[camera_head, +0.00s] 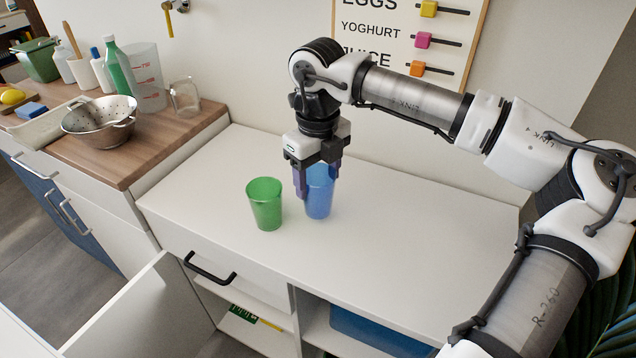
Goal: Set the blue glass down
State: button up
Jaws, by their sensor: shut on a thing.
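The blue glass (319,198) is upright over the white counter, to the right of the green glass (265,204). My gripper (314,180) points down from above and is shut on the blue glass, with its fingers at the upper part. Part of the blue glass's rim and left side is hidden behind the fingers. The glass's base is at or very near the counter top; I cannot tell whether it touches. The green glass stands upright on the counter, close beside the gripper but apart from the blue glass.
The white counter (420,215) is clear to the right of the glasses. A wooden worktop (150,158) at the left holds a colander (98,122), a clear jar (184,97), a measuring jug (146,77) and bottles. A cabinet door (140,310) stands open below.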

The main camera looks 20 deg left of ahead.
jog(key=shift+f, duration=1.2)
jog(key=shift+f, duration=0.2)
jog(key=o, duration=1.1)
jog(key=shift+r, duration=0.1)
